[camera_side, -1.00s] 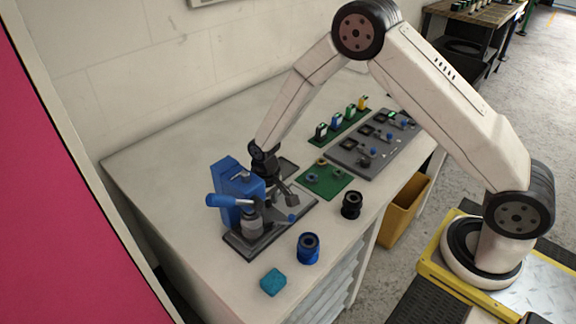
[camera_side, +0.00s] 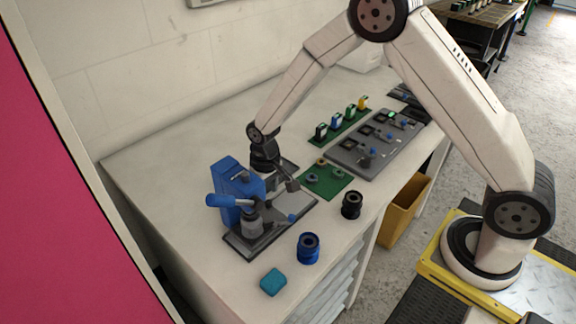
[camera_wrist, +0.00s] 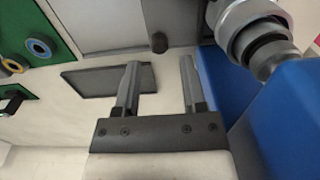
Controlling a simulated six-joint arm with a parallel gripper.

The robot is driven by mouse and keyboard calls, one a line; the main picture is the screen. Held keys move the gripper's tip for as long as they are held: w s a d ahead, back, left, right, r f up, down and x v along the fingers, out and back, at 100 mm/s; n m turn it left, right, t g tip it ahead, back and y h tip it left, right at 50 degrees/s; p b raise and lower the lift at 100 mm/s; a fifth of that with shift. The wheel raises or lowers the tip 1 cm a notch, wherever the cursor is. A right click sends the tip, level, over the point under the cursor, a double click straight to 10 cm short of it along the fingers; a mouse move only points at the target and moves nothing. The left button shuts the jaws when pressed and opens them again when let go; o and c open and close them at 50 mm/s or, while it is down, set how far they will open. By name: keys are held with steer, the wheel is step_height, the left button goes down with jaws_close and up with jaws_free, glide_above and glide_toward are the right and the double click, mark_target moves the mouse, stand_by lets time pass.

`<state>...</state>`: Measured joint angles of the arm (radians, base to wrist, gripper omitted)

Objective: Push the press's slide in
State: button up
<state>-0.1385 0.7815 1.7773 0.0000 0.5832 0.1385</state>
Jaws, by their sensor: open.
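The blue press (camera_side: 228,188) stands upright on its grey base (camera_side: 250,247) near the left end of the table. In the wrist view the press's blue body (camera_wrist: 295,115) is at the right, with a round metal part (camera_wrist: 250,30). A grey plate (camera_wrist: 95,20) and a dark knob (camera_wrist: 159,42) lie ahead of the fingers; I cannot tell which part is the slide. My gripper (camera_wrist: 160,75) is open and empty, beside the press; it also shows in the side view (camera_side: 285,182).
A dark flat plate (camera_wrist: 95,82) lies on the table by the left finger. A green board (camera_side: 328,183) with rings, a black cup (camera_side: 351,205), a blue cup (camera_side: 308,247) and a teal block (camera_side: 272,283) are nearby. A grey panel (camera_side: 350,160) lies farther right.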

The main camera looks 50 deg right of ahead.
steer(key=d+r, duration=0.3)
steer(key=d, duration=0.3)
stand_by(0.8)
steer(key=s+r+t, duration=0.1)
steer(key=s+r, duration=0.3)
steer(key=s, duration=0.4)
steer(key=s+r+t, duration=0.1)
steer(key=s+r, duration=0.3)
steer(key=s, duration=0.5)
steer(key=shift+d+r+t, duration=0.15)
steer(key=shift+r+t, duration=0.15)
